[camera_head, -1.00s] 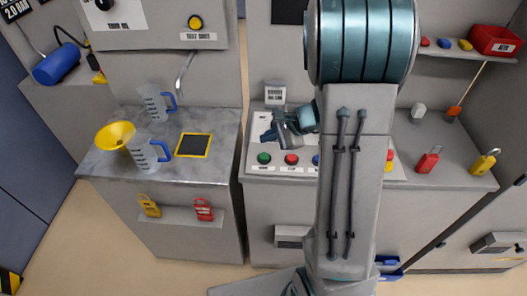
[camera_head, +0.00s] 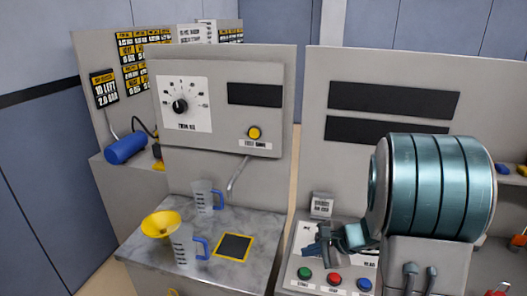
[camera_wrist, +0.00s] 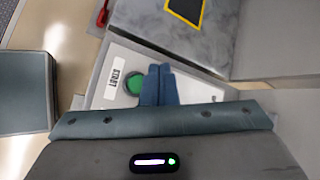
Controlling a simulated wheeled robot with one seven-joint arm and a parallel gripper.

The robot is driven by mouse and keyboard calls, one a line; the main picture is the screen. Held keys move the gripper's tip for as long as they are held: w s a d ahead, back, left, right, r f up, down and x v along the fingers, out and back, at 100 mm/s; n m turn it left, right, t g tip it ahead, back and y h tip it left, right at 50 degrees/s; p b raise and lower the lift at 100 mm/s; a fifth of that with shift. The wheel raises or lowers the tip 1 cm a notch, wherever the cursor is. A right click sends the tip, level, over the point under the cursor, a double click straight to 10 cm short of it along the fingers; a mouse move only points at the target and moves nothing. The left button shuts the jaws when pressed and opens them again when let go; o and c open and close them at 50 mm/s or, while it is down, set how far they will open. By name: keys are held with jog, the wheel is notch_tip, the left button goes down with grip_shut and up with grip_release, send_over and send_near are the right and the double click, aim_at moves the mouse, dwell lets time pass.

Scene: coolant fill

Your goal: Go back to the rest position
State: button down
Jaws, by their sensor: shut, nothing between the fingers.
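My gripper (camera_head: 318,249) is over the right-hand console, above its row of coloured buttons. It also shows in the wrist view (camera_wrist: 158,72), where its two blue fingers are together with nothing between them. The fingers are beside the green start button (camera_wrist: 134,84) in that view. The green button also shows in the head view (camera_head: 305,273), with a red button (camera_head: 334,279) and a blue button (camera_head: 364,284) to its right. My arm hides part of the console's right side.
On the left counter (camera_head: 222,272) stand two clear jugs with blue handles (camera_head: 207,196) (camera_head: 186,247), a yellow funnel (camera_head: 161,224) and a black pad with yellow edge (camera_head: 233,246). A spout (camera_head: 238,175) hangs above. A blue cylinder (camera_head: 125,148) lies further left.

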jog(key=s+r+n+h, duration=0.3)
jog(key=s+r+n, duration=0.2)
jog(key=s+n, duration=0.3)
jog(key=s+r+n+g+h, duration=0.1)
jog(key=s+r+n+h, duration=0.3)
jog(key=s+n, duration=0.3)
jog(key=s+r, duration=0.1)
jog(key=s, duration=0.4)
jog(key=shift+a+r+n+g, duration=0.3)
jog(key=shift+r+n, duration=0.1)
